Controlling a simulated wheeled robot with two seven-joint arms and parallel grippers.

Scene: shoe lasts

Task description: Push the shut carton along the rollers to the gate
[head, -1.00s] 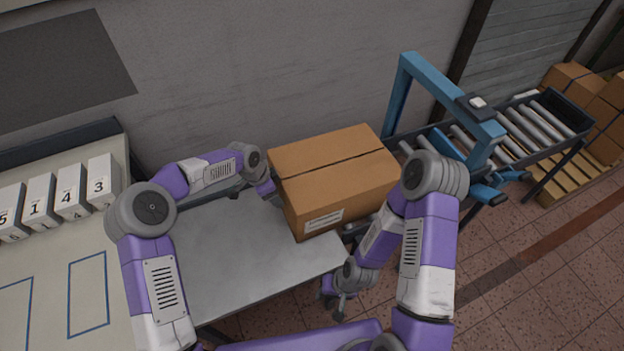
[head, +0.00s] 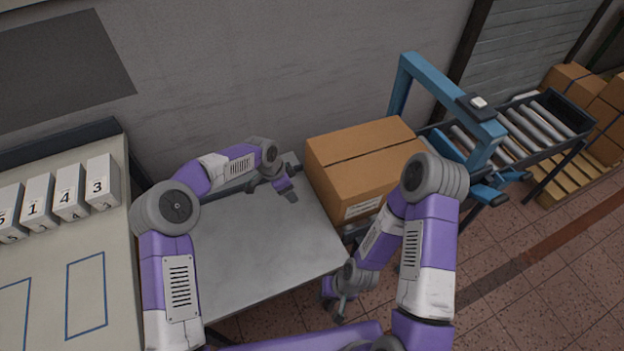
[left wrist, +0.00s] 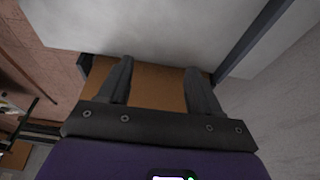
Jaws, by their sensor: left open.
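The shut brown carton (head: 365,160) sits at the near end of the roller track (head: 470,140), beside the grey table.
A grey metal table (head: 260,250) is bare. White numbered blocks (head: 68,190) stand on the bench (head: 50,260) at left. Stacked cartons (head: 600,115) are at the far right beyond the rollers. The wall runs close behind the table. My right forearm partly hides the carton's right side.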

